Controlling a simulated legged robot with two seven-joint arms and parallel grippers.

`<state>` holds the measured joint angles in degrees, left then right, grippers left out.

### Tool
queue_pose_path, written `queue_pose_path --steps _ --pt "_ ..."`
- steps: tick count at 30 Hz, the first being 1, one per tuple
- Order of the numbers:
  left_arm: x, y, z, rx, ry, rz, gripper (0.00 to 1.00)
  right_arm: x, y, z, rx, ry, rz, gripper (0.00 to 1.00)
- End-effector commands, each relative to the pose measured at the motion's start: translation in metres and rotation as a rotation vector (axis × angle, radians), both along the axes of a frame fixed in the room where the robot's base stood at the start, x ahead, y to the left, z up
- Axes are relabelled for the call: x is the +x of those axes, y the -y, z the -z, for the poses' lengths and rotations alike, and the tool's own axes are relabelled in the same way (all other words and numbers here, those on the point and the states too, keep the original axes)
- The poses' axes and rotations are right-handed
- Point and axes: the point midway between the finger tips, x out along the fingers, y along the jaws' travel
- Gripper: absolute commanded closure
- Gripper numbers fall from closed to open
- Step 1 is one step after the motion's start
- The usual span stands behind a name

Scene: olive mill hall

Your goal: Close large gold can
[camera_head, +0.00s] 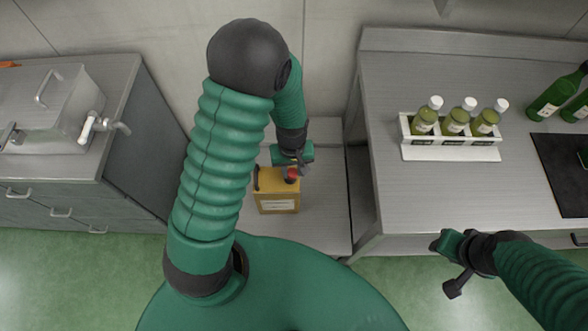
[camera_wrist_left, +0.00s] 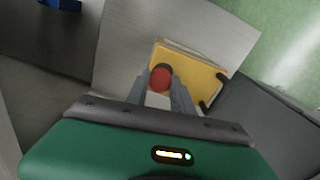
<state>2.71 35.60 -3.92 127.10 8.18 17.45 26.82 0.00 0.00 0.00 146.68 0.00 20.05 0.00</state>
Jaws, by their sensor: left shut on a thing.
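The large gold can (camera_head: 278,203) stands upright on a low steel bench between two counters. It is box-shaped with a pale label on its front and a dark handle on top. A red cap (camera_head: 291,174) sits at the top of the can. My left gripper (camera_head: 298,168) reaches down from above and is shut on the red cap. In the left wrist view the red cap (camera_wrist_left: 160,77) is between the two fingers, over the yellow top of the can (camera_wrist_left: 190,73). Whether the cap is seated is hidden.
A white rack (camera_head: 450,152) with several green bottles stands on the right counter (camera_head: 400,195). A dark tray (camera_head: 560,170) and larger green bottles lie farther right. A steel tank (camera_head: 50,105) with a tap stands on the left cabinet. The low bench (camera_head: 325,215) is clear right of the can.

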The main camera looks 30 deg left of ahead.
Motion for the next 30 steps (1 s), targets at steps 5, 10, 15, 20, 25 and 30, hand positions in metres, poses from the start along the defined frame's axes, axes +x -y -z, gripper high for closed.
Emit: queue_pose_path --steps 5,10,15,20,25,30 --pt "0.0 -0.003 0.002 0.0 0.0 0.0 1.0 0.0 0.0 0.001 0.0 0.0 0.0 0.64" --pt "0.0 -0.006 0.003 0.001 0.0 -0.001 1.0 0.0 0.0 0.002 0.0 0.0 0.0 0.64" --pt "0.0 -0.009 0.005 0.0 0.0 -0.001 1.0 0.0 0.0 0.003 0.0 0.0 0.0 0.64" --pt "0.0 -0.012 0.006 0.0 0.0 0.0 1.0 0.0 0.0 0.004 0.0 0.0 0.0 0.64" --pt "0.0 -0.015 0.007 0.001 0.001 0.0 1.0 0.0 0.0 0.005 0.0 0.0 0.0 0.64" --pt "0.0 -0.015 0.007 0.001 0.001 0.0 1.0 0.0 0.0 0.005 0.0 0.0 0.0 0.64"
